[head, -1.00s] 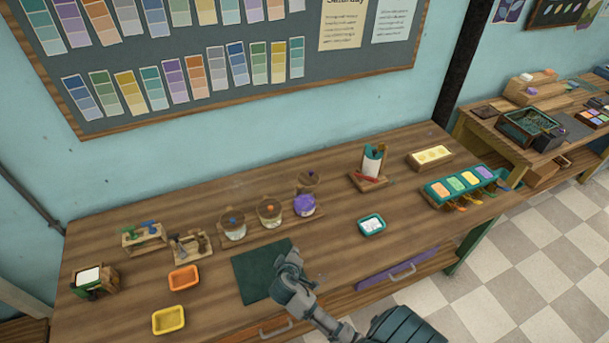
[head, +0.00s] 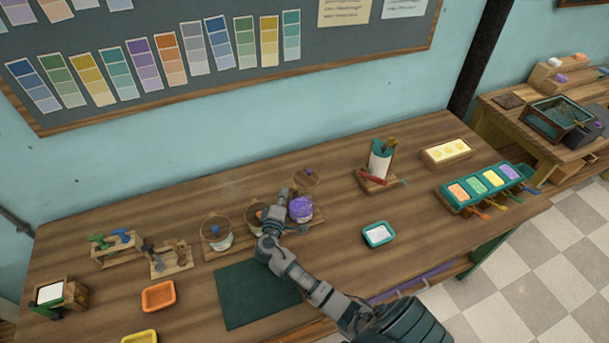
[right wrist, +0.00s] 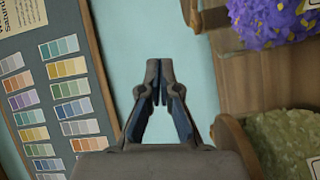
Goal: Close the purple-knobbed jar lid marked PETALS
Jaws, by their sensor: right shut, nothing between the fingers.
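The jar with purple petals (head: 300,210) stands at the right end of the row of jars. Its round wooden lid (head: 305,184) is raised open behind it, with a purple knob (head: 310,172). The petals (right wrist: 268,22) fill the upper right of the right wrist view; the PETALS marking is not readable. My right gripper (head: 283,193) is just left of this jar, between it and the middle jar (head: 254,216), which the arm partly hides. In the right wrist view its fingers (right wrist: 159,80) are together and empty. My left gripper is not in view.
A blue-knobbed jar (head: 217,239) stands further left, its lid also raised. A dark green mat (head: 245,300) lies in front. A teal soap dish (head: 378,234) is to the right, and a holder (head: 380,165) with a red tool stands behind it. Bare tabletop lies between.

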